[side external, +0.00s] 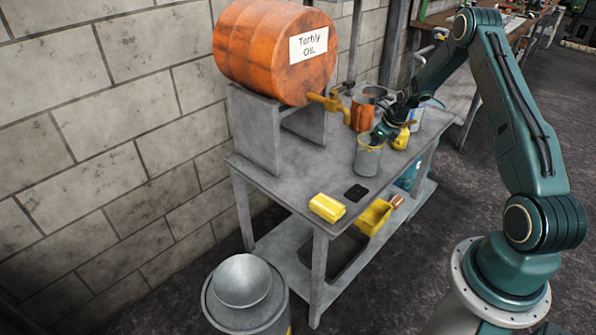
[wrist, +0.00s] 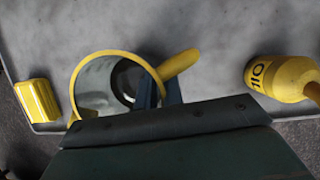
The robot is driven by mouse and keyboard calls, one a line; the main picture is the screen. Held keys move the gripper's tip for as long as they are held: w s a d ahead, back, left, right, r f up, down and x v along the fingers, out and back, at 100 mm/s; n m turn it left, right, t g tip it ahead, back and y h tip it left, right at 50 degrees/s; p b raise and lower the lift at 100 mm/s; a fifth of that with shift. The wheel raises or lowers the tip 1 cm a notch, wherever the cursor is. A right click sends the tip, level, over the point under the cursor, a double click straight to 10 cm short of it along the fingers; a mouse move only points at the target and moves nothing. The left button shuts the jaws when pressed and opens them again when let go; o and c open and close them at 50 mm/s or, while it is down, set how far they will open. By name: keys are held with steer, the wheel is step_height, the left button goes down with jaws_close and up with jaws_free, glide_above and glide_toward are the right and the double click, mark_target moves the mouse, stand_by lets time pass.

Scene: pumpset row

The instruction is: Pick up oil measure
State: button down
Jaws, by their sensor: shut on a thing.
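In the wrist view my gripper (wrist: 158,92) is shut on the measure's wall beside the handle. The lower fingers and near side of the measure are hidden by my gripper body. I cannot tell whether its base touches the table.
A yellow oil bottle (wrist: 285,78) stands to the right of the measure. A copper-coloured can (side external: 362,113) stands close by.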

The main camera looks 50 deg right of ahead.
steer(key=shift+r, duration=0.2)
step_height(320, 180, up, 19)
stand_by(1.7)
steer(key=shift+r, duration=0.3)
stand_by(1.1)
